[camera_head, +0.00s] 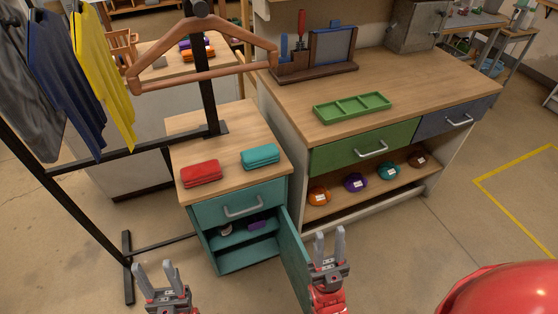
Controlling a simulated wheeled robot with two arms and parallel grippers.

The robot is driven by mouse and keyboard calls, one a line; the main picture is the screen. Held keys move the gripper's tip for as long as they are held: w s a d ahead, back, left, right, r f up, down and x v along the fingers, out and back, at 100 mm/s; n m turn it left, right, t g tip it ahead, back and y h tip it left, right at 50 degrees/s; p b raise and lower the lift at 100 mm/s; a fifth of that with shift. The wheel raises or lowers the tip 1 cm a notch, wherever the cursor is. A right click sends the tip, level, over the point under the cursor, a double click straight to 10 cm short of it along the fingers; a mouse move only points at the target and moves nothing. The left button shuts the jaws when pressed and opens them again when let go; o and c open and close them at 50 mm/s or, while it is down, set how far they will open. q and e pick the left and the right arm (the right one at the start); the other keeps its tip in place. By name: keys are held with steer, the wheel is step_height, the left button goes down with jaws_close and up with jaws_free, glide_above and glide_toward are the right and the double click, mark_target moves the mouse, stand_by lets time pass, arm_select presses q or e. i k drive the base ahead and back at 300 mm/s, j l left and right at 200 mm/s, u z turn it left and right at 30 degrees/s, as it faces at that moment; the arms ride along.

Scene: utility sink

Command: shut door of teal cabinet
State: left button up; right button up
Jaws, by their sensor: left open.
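The teal cabinet (238,198) stands in the middle with a wooden top and a closed upper drawer with a pale handle. Its lower door (293,256) is hinged on the right side and stands open, swung toward me, showing the shelves inside. My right gripper (329,236) is open and empty, just right of the door, on its outer side. I cannot tell whether it touches the door. My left gripper (161,268) is open and empty, in front and to the left of the cabinet, at the lower edge of the view.
A red cloth (201,174) and a teal cloth (260,156) lie on the cabinet top. A black clothes rack (110,165) with hanging garments stands on the left. A workbench (400,88) with a green tray (352,107) is on the right. A red rounded object (505,290) fills the lower right corner.

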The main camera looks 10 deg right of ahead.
mark_target(294, 257)
steer(key=k+l+u, duration=0.15)
steer(key=l, duration=0.3)
steer(key=k+l+u, duration=0.15)
steer(key=l, duration=0.3)
steer(key=k+l+u, duration=0.15)
steer(key=l, duration=0.3)
steer(key=k+l+u, duration=0.2)
steer(key=l, duration=0.25)
steer(key=k+l+u, duration=0.15)
steer(key=l, duration=0.25)
steer(key=k+l+u, duration=0.15)
steer(key=k+l, duration=0.1)
steer(key=l, duration=0.1)
